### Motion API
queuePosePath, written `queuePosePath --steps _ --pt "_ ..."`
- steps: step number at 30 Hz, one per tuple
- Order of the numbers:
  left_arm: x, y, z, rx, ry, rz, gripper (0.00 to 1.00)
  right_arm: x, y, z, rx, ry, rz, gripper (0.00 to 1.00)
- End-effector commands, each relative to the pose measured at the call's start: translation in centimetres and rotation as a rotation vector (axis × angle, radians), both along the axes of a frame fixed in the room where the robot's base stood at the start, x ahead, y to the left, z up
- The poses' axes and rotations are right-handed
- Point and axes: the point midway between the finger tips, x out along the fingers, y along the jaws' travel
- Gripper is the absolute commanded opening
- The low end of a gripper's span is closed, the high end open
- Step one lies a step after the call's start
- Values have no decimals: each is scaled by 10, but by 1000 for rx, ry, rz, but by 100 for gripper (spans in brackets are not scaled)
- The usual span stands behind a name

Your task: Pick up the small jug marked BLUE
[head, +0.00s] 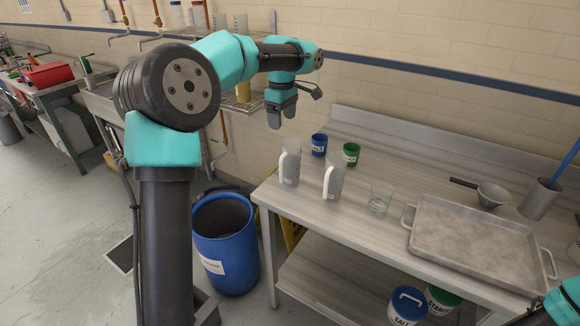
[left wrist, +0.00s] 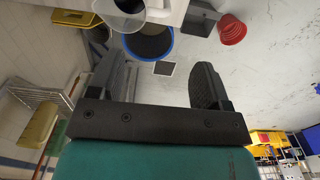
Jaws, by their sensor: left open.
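Two clear jugs with white handles stand upright on the metal bench: a left jug (head: 290,167) and a right jug (head: 333,181). Any marking on them is too small to read, so I cannot tell which is marked BLUE. A blue cup (head: 319,145) and a green cup (head: 351,154), both with pale labels, stand behind them. My left gripper (head: 281,114) is open and empty, above and behind the left jug, apart from it. Its spread fingers show in the left wrist view (left wrist: 160,85), with part of a clear vessel (left wrist: 130,14) at the top edge. My right gripper is out of view.
A clear beaker (head: 381,200) stands right of the jugs. A metal tray (head: 470,241), a strainer (head: 492,195) and a metal pot (head: 540,201) fill the right. A blue drum (head: 226,245) stands left of the bench. A wire shelf (head: 240,103) hangs on the wall.

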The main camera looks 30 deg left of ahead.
Motion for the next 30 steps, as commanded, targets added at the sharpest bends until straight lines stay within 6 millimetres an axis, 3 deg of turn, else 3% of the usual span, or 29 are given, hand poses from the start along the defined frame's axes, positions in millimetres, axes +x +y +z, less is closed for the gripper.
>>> queuePosePath --steps 9,15,30 --pt "0 0 -56 0 4 -1 71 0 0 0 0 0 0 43" --pt "0 0 -83 0 1 -1 71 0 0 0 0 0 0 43" --pt "0 0 -94 0 1 -1 71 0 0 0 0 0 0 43"
